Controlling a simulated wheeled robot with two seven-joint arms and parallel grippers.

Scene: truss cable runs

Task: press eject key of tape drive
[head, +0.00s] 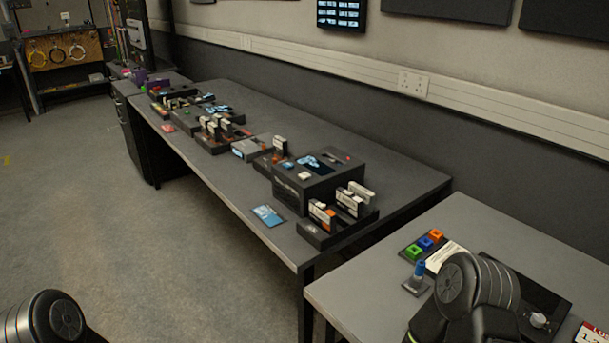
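A dark box-shaped unit (318,192), which looks like the tape drive, stands on the long grey table right of the picture's centre. Its top carries a small lit blue screen (309,163), a small pale key-like block (304,176) and a tiny red spot (348,158). I cannot tell which of these is the eject key. Only rounded black arm parts of mine show at the bottom left and bottom right. Neither gripper is in view, and nothing of mine touches the unit.
Racks with upright cartridges (350,201) stand just in front of the unit. A blue card (267,215) lies by the table's front edge. More devices (210,128) line the table farther back. A second table (365,284) is at the lower right; open floor lies left.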

